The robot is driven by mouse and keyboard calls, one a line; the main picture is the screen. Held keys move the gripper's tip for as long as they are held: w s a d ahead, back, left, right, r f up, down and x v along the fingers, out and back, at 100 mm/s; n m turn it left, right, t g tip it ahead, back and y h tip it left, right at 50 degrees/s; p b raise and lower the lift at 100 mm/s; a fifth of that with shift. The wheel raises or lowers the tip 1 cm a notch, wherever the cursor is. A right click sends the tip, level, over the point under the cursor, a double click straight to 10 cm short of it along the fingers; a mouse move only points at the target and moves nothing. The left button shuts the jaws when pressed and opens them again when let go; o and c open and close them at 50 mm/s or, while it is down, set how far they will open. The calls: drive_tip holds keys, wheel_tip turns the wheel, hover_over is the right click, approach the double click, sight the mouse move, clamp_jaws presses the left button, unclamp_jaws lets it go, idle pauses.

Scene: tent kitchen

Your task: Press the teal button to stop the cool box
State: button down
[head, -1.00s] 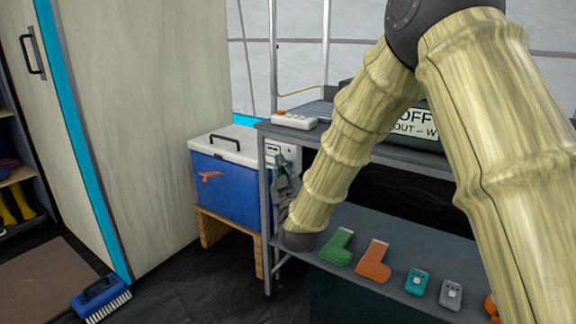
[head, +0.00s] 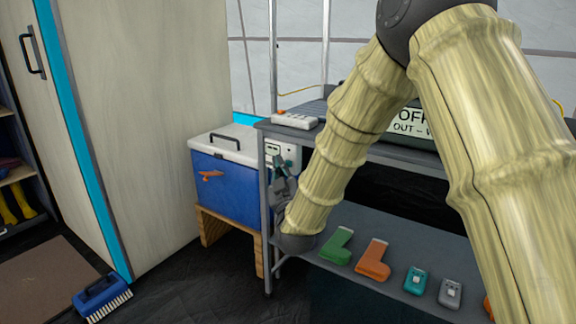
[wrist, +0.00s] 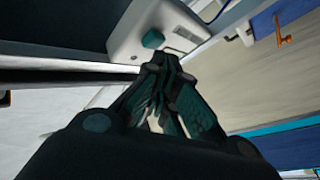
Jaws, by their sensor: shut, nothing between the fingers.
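The cool box (head: 228,187) is blue with a white lid and stands on a low wooden stand left of the grey shelf unit. A pale control housing (head: 290,152) shows at its right end. In the wrist view a teal button (wrist: 153,39) sticks out from this housing (wrist: 172,22). My gripper (wrist: 168,57) is shut and empty, its tips close to the housing beside the button; I cannot tell whether they touch.
The shelf unit's post (head: 263,190) stands close to my gripper. A white remote-like panel (head: 295,121) lies on its top shelf. Green (head: 337,246) and orange (head: 373,260) pieces and small devices lie on the lower shelf. A blue brush (head: 101,297) is on the floor.

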drive_tip(key=shift+s+a+p, duration=0.3)
drive_tip(key=shift+s+a, duration=0.55)
drive_tip(key=shift+s, duration=0.3)
drive_tip(key=shift+s+a+p, duration=0.3)
drive_tip(key=shift+s+a, duration=0.55)
drive_tip(key=shift+s, duration=0.3)
